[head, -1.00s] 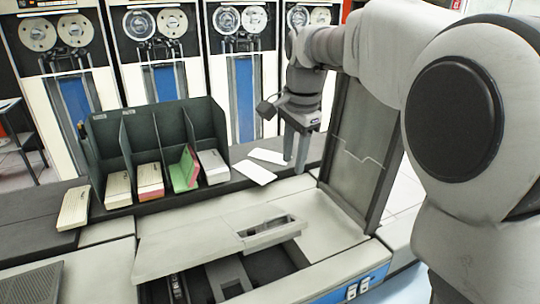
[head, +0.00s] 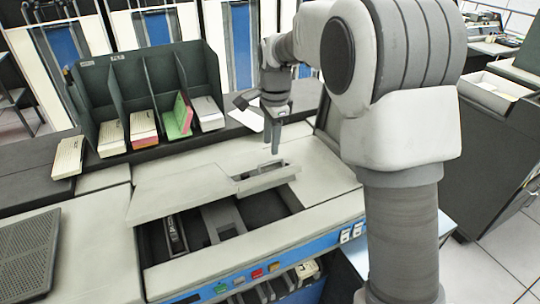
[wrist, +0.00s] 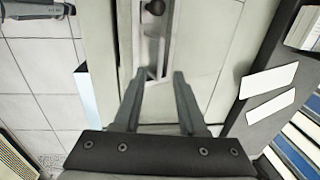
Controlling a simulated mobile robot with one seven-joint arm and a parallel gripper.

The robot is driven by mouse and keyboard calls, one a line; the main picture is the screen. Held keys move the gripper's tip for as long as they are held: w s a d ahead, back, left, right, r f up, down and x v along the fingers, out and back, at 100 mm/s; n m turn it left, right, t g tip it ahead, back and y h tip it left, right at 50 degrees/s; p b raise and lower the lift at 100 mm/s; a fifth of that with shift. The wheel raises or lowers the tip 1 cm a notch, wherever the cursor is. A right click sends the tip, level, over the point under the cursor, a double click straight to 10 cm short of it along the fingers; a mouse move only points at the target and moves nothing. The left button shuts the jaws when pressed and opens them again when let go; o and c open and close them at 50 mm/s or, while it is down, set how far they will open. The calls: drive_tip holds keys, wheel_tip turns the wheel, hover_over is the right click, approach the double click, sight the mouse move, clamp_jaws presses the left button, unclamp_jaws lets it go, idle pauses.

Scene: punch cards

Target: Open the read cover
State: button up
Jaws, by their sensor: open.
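The machine has a pale cover panel (head: 185,190), tilted over a dark opening (head: 185,232) that shows rails and a grey channel. Which panel is the read cover I cannot tell for sure. A recessed light-grey tray (head: 268,178) sits at the panel's right end. In the wrist view a long recessed channel (wrist: 153,45) with a dark knob (wrist: 153,7) lies ahead of the fingers. My gripper (head: 275,147) is open and empty, pointing down just above and behind the tray. In the wrist view its fingers (wrist: 158,75) are spread near the channel's end, contact unclear.
A dark rack (head: 150,95) with several card decks stands behind on the left. White cards lie by it (head: 247,119). An upright dark panel (head: 328,115) stands at right, mostly hidden by my arm. Coloured buttons (head: 255,273) line the front edge.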

sight(270, 161)
drive_tip(key=f, duration=0.5)
drive_tip(key=shift+w+a+f, duration=0.15)
drive_tip(key=shift+w, duration=0.15)
clamp_jaws()
idle(1.1)
